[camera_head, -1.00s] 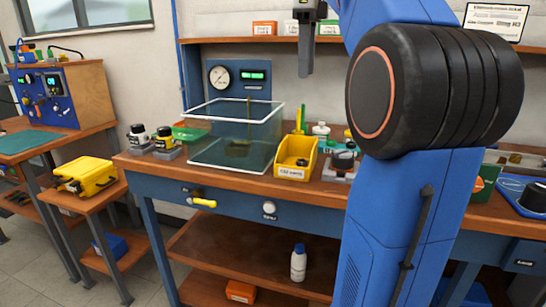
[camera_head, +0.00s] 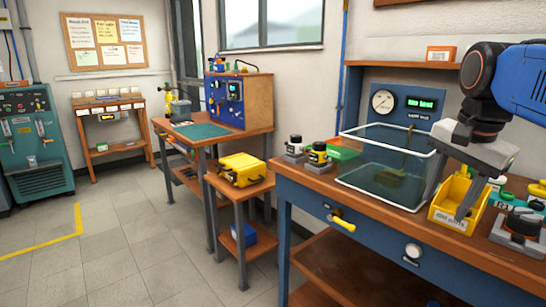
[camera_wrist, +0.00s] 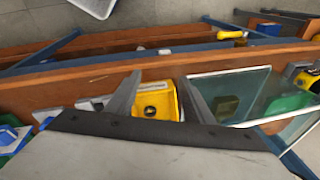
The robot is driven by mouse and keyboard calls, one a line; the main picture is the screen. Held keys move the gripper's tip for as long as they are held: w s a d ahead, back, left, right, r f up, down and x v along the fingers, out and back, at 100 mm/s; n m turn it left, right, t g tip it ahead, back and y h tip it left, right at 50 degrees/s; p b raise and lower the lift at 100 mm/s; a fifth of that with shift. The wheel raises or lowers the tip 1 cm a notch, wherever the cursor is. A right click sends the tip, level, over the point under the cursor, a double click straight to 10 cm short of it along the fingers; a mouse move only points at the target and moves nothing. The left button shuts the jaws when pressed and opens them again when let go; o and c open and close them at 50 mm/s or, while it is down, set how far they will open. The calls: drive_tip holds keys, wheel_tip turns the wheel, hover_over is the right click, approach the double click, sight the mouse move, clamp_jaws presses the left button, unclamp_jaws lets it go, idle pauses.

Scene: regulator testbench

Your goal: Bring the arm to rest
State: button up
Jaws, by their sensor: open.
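My gripper (camera_head: 445,210) shows at the right of the head view, at the end of my blue and black arm. Its two grey fingers are apart and point down, with nothing between them. In the head view the fingers overlap the yellow bin (camera_head: 439,217) on the bench; I cannot tell how far above or before it they are. In the wrist view the fingers (camera_wrist: 162,78) are spread, and the yellow bin (camera_wrist: 153,88) shows between them.
A clear water tank (camera_head: 385,168) stands on the bench left of the bin. A side table holds a yellow case (camera_head: 241,169). Floor at left (camera_head: 130,240) is free. A shelf (camera_head: 400,67) runs above the bench.

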drive_tip(key=s+a+f+n, duration=0.2)
drive_tip(key=s+f+n, duration=0.1)
drive_tip(key=f, duration=0.4)
drive_tip(key=s+a+f+n+t, duration=0.1)
drive_tip(key=s+a+f+n, duration=0.1)
drive_tip(key=f+n, duration=0.3)
drive_tip(key=s+a+f+n+t, duration=0.1)
drive_tip(key=s+f+n, duration=0.3)
drive_tip(key=f, duration=0.5)
drive_tip(key=shift+s+a+f+n, duration=0.3)
drive_tip(key=shift+s+a, duration=0.2)
drive_tip(key=shift+a, duration=0.1)
